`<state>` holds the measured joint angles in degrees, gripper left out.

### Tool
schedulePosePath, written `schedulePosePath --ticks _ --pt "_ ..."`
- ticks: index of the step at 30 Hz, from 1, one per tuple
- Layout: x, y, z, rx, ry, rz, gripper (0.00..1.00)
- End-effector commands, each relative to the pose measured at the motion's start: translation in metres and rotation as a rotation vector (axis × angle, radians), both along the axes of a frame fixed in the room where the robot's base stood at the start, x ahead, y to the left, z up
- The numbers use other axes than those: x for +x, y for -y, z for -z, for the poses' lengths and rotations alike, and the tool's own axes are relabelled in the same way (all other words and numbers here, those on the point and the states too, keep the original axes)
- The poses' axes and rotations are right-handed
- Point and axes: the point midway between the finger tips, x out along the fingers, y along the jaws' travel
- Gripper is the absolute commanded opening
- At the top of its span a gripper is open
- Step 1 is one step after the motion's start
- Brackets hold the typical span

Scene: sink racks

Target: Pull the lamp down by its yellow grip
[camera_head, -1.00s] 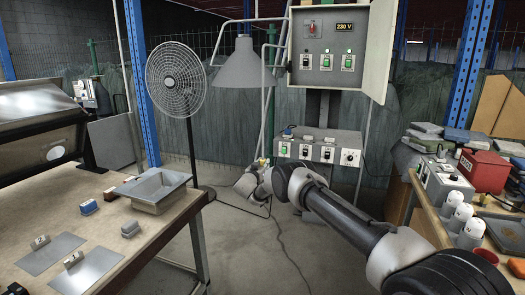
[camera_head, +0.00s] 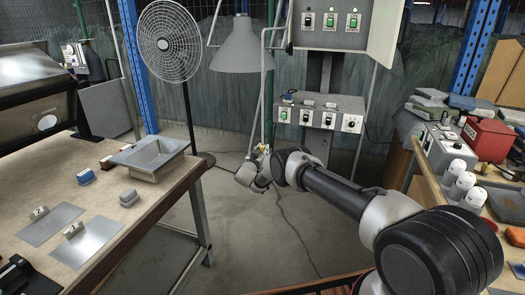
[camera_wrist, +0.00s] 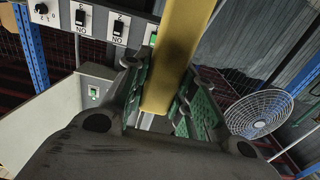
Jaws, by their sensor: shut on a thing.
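The grey lamp (camera_head: 240,50) hangs with its wide shade facing down, between the fan and the control boxes in the head view. My gripper (camera_head: 264,151) is below the shade and slightly right of it, at the lower part of a thin pole or rod. In the wrist view my gripper (camera_wrist: 166,92) is shut on the yellow grip (camera_wrist: 183,42), a flat yellow bar between its green-padded fingers. The grip's lower end shows between the fingers; its upper end runs out of the picture. In the head view the grip is mostly hidden or too small to make out.
A standing fan (camera_head: 168,41) is left of the lamp. A switch box (camera_head: 318,112) is close behind my arm, below an open cabinet (camera_head: 330,38). A workbench (camera_head: 100,185) with a metal tray (camera_head: 150,157) is at left. A cluttered bench is at right.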

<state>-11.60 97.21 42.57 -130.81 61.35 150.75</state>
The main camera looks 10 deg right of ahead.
Motion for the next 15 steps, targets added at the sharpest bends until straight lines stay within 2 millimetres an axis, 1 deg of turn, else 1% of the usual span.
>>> schedulePosePath --ticks 1,3,4,7,15 --pt "-0.0016 0.0007 0.0059 0.003 -0.010 0.000 0.00" --pt "-0.0017 0.0006 0.0063 0.003 -0.010 -0.001 0.00" --pt "-0.0018 0.0007 0.0064 0.004 -0.011 -0.001 0.30" --pt "-0.0014 0.0006 0.0056 0.003 -0.010 -0.001 0.48" --pt "-0.0008 0.0002 0.0034 0.002 -0.006 -0.001 0.48"
